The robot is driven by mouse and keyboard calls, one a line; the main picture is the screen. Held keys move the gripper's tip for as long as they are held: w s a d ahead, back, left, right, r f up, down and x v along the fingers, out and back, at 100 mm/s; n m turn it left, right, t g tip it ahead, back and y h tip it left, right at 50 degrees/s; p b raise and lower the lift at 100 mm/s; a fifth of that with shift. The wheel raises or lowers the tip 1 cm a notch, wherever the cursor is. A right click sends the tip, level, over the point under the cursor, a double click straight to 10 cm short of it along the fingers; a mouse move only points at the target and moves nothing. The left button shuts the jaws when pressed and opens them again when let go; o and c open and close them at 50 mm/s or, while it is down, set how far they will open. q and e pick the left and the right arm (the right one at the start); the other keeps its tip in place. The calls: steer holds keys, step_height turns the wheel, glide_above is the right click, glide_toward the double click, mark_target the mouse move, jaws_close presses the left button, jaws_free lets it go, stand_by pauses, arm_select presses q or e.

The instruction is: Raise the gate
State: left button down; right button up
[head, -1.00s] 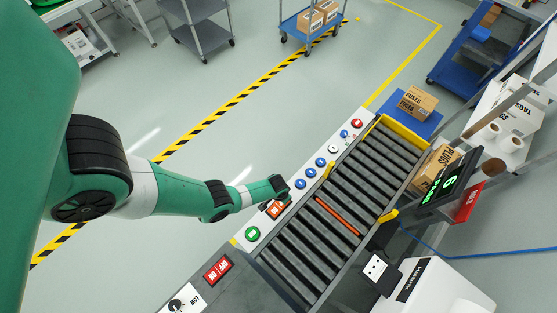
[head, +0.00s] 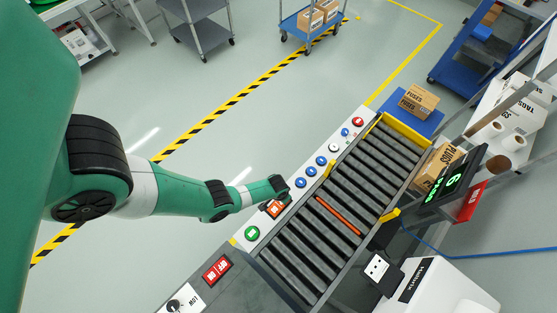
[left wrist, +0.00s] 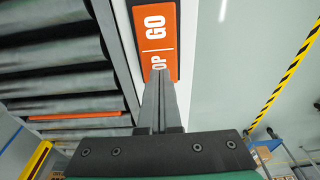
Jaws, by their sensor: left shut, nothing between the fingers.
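My left gripper (head: 282,196) is shut and empty. It hangs over the orange rocker switch (head: 273,210) on the panel beside the roller conveyor. In the left wrist view, the shut fingers (left wrist: 160,76) overlap the lower end of this switch (left wrist: 155,28), which reads GO and a partly hidden word ending in OP. I cannot tell whether the tips touch it. An orange bar (head: 338,216) lies across the conveyor between rollers, looking about level with them; I cannot tell whether it is the gate. My right gripper is not in view.
The control panel (head: 325,147) also carries a green button (head: 252,233), several blue buttons, a white button and a red button (head: 357,122). A red-orange switch (head: 217,270) and a knob (head: 175,305) sit nearer. A display (head: 452,183) stands right of the rollers.

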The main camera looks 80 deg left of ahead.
arm_select(q)
steer(key=shift+f+b, duration=0.5)
steer(key=shift+f, duration=0.05)
steer(key=shift+r, duration=0.1)
step_height(320, 180, up, 7)
steer(key=p, duration=0.7)
stand_by(0.4)
